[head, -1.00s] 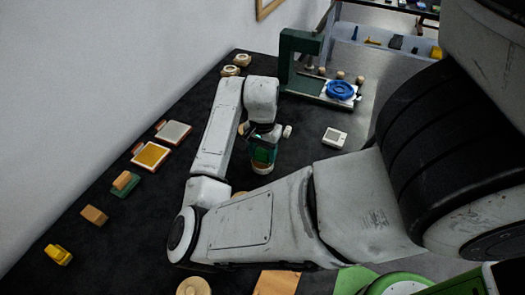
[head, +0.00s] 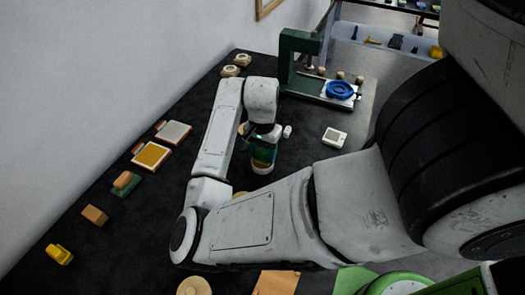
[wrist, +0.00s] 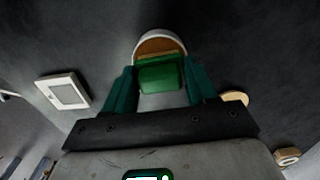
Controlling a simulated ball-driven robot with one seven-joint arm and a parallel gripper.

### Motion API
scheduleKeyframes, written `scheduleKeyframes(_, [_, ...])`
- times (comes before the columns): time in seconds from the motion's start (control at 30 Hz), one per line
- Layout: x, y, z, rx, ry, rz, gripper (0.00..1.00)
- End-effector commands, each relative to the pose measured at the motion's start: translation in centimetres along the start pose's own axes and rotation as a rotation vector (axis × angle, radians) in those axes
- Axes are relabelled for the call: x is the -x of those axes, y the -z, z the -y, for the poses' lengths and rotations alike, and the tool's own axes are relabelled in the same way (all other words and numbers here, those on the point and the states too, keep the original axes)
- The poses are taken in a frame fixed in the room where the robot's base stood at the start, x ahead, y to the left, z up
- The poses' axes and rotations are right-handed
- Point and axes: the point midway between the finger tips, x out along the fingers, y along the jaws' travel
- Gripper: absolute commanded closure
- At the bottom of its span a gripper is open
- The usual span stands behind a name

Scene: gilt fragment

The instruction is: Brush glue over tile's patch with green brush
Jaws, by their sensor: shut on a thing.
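My gripper (head: 264,151) is low over the dark table in the head view. In the wrist view its two dark green fingers (wrist: 161,92) are shut on a green block-like piece, which I take as the green brush (wrist: 161,76). Just beyond it is a round, white-rimmed thing with an orange-brown inside (wrist: 160,46). It also shows under my gripper in the head view (head: 262,168). I cannot tell whether the brush touches it. A white square tile with a grey patch (head: 335,136) lies to the right, apart from my gripper; it also shows in the wrist view (wrist: 63,92).
A framed orange panel (head: 151,155) and a framed pale panel (head: 173,132) lie left. A wooden-topped green block (head: 126,182), wooden block (head: 94,215) and yellow piece (head: 59,254) line the left edge. A green stand (head: 300,62) with a blue ring (head: 341,89) stands behind.

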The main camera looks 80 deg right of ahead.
Motion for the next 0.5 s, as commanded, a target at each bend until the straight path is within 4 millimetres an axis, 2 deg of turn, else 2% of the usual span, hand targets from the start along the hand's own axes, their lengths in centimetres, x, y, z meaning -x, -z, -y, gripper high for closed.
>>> scheduleKeyframes(0.5, [3.7, 0.0, -0.1, -0.001, -0.001, 0.001, 0.68])
